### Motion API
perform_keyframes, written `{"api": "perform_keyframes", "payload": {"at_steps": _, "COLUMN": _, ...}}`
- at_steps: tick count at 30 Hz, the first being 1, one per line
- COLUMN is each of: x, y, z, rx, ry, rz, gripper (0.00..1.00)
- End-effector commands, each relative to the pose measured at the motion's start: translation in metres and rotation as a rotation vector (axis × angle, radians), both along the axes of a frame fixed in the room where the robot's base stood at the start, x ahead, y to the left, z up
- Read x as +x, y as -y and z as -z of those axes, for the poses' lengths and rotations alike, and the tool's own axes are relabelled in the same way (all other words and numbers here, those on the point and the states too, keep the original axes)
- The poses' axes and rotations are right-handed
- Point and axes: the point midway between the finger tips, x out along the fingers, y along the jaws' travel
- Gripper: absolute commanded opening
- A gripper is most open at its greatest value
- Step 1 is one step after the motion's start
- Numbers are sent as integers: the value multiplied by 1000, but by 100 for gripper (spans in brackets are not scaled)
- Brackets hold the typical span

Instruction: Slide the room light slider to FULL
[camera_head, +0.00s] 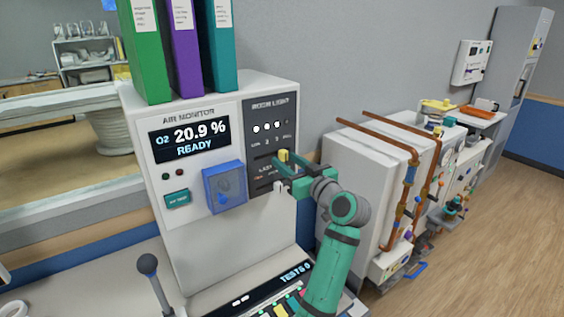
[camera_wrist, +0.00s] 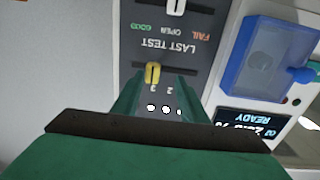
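The room light slider's yellow knob (camera_head: 283,156) sits on the dark panel (camera_head: 262,110) at the right of the air monitor's face. In the wrist view, turned upside down, the yellow knob (camera_wrist: 153,72) lines up with the 3 mark. The FULL mark is hidden there. Three indicator dots (camera_wrist: 165,109) are lit white; in the head view a fourth, by FULL, is dark. My gripper (camera_head: 290,176) is at the panel, just below the knob. In the wrist view its fingers (camera_wrist: 161,82) are apart, with the knob between their tips, nearer the left finger; I cannot tell if they touch.
A blue clear cover (camera_head: 224,186) sticks out left of the panel; it also shows in the wrist view (camera_wrist: 265,60). A white handle (camera_wrist: 176,6) is on the LAST TEST section. Binders (camera_head: 183,45) stand on top. Copper pipes (camera_head: 400,160) and white cabinets are at right.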

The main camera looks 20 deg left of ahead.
Motion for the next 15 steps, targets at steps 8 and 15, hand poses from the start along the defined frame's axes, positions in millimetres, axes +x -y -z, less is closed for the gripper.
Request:
{"api": "perform_keyframes", "payload": {"at_steps": 8, "x": -9, "y": -38, "z": -7, "rx": 1, "ry": 8, "rz": -54, "gripper": 31}}
{"api": "perform_keyframes", "payload": {"at_steps": 15, "x": -6, "y": -27, "z": -5, "rx": -1, "ry": 6, "rz": -39, "gripper": 0}}
